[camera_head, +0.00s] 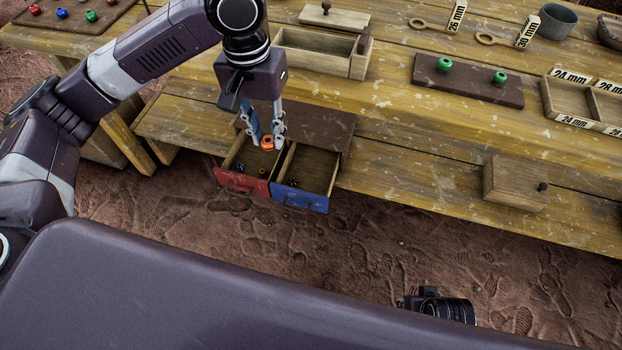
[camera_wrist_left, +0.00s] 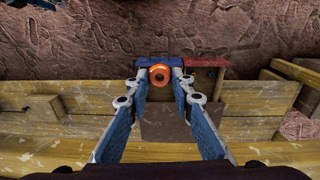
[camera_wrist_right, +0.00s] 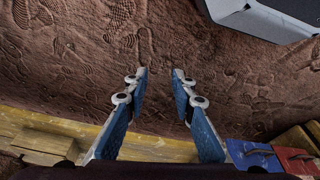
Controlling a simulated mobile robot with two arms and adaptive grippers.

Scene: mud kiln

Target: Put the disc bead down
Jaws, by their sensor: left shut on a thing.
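My left gripper (camera_head: 266,143) is shut on an orange disc bead (camera_head: 267,144), which has a dark hole. The bead also shows between the fingertips in the left wrist view (camera_wrist_left: 159,75). They are above two pulled-out drawers under the table, near the divide between them. The red-fronted drawer (camera_head: 240,183) holds a few small dark and yellowish beads. The blue-fronted drawer (camera_head: 298,197) holds small dark pieces near its front. My right gripper (camera_wrist_right: 159,85) is open and empty over the footprinted ground; it is not clear in the head view.
The wooden table (camera_head: 400,110) carries an open wooden box (camera_head: 320,55), a dark board (camera_head: 468,82) with two green beads, size-labelled trays (camera_head: 590,105) and a grey cup (camera_head: 556,22). A wooden block with a knob (camera_head: 514,184) sits on the lower shelf.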

